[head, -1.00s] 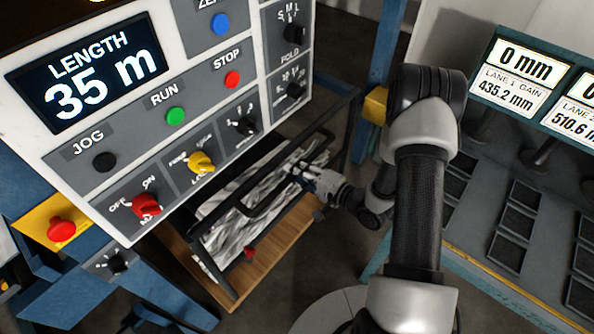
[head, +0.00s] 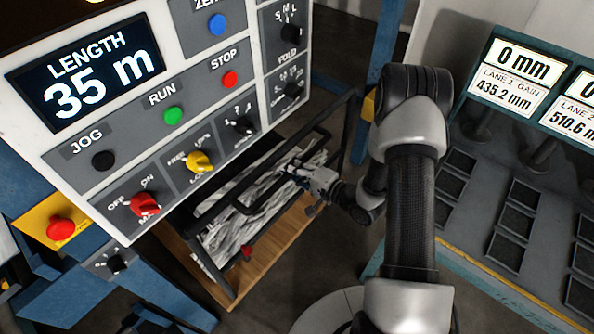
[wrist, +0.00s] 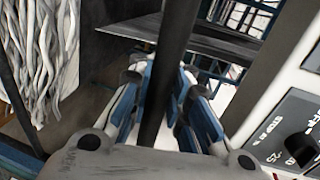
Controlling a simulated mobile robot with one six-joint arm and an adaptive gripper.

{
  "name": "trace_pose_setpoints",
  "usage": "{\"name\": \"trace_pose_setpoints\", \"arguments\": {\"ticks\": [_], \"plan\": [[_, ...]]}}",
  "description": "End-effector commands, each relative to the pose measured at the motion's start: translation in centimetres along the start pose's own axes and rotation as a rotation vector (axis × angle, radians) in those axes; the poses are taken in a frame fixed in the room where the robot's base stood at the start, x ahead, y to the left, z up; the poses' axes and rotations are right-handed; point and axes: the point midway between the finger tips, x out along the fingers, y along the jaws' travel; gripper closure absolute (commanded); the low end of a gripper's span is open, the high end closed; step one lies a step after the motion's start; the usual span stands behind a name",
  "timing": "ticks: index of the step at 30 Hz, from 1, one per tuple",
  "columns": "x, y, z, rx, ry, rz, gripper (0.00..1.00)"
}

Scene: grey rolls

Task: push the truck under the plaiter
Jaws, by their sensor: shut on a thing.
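The truck has a wooden deck (head: 262,262), a dark tubular frame and grey-white strand-like material (head: 225,240) inside. It stands on the floor, partly hidden behind the control panel. My gripper (head: 298,180) is at the truck's right side, shut on a dark bar of its frame. In the wrist view the dark bar (wrist: 172,75) runs between the blue-padded fingers. The plaiter appears to be the blue-framed machine with the white control panel (head: 130,195), which reads 35 m. How far the truck is beneath it is hidden.
A red emergency button (head: 61,228) on a yellow plate and a blue frame leg (head: 70,290) stand at the left. A second machine with displays (head: 525,68) and dark trays stands at the right. Some bare floor shows between the machines.

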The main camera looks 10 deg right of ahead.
Motion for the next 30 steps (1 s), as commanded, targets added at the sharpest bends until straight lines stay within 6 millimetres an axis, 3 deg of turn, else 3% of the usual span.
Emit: {"name": "trace_pose_setpoints", "arguments": {"ticks": [1, 12, 18, 24, 30], "plan": [[1.7, -0.9, 0.1, -0.017, -0.01, -0.017, 1.0], [12.5, -3.5, 0.3, -0.02, -0.012, -0.027, 1.0], [17.3, -4.4, 0.2, -0.018, -0.01, -0.025, 1.0], [20.2, -5.0, 0.2, -0.015, -0.01, -0.022, 1.0], [21.4, -5.3, 0.1, -0.013, -0.007, -0.021, 1.0]]}}
